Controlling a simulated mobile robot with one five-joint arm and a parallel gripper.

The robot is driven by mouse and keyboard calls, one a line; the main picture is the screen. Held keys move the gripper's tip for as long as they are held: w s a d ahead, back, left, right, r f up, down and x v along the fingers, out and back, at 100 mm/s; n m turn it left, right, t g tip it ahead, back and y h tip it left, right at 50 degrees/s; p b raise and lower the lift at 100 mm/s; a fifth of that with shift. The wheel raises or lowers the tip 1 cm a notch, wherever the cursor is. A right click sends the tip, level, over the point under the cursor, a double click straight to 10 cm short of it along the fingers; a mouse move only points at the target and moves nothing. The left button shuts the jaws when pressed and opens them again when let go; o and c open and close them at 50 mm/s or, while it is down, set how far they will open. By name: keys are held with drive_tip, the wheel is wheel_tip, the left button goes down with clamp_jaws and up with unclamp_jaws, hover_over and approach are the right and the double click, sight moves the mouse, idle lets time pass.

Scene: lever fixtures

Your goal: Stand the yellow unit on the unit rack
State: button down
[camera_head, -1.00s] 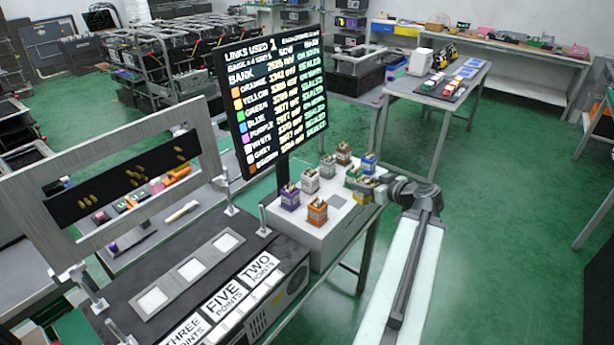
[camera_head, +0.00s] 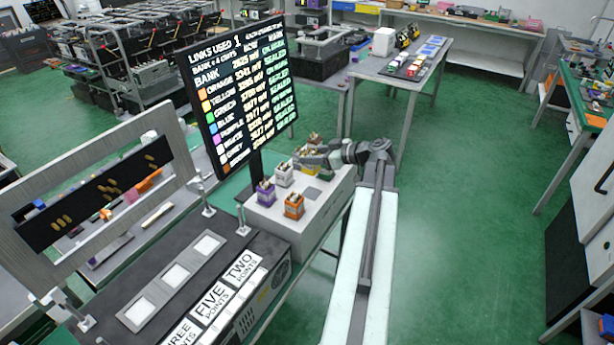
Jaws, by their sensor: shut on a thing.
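The light grey box that looks like the unit rack (camera_head: 328,199) stands on the bench right of the screen. Small units stand on its top: purple (camera_head: 265,193), orange (camera_head: 294,206), white (camera_head: 284,175) and a brown one (camera_head: 315,142) at the back. My gripper (camera_head: 308,159) reaches leftward over the rack's far half, close above its top. My wrist hides the rack's back right part, with the green and blue units.
The black screen (camera_head: 240,95) rises close left of the rack. A slotted grey frame (camera_head: 100,190) and a dark panel with point labels (camera_head: 215,300) stand front left. Another table (camera_head: 440,70) is behind.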

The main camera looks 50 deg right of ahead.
wheel_tip(320, 180, down, 10)
drive_tip(key=b, duration=0.9)
drive_tip(key=shift+f, duration=0.15)
drive_tip(key=shift+r, duration=0.3)
drive_tip(key=shift+f, duration=0.25)
drive_tip(key=c, duration=0.8)
unclamp_jaws()
drive_tip(key=shift+r, duration=0.1)
drive_tip(key=shift+o, duration=0.2)
drive_tip(key=shift+s+r, duration=0.1)
drive_tip(key=shift+r, duration=0.2)
drive_tip(key=p+v, duration=0.4)
drive_tip(key=v, duration=0.7)
drive_tip(key=shift+s+p, duration=0.35)
drive_tip(key=shift+s, duration=0.1)
drive_tip(key=shift+d, duration=0.1)
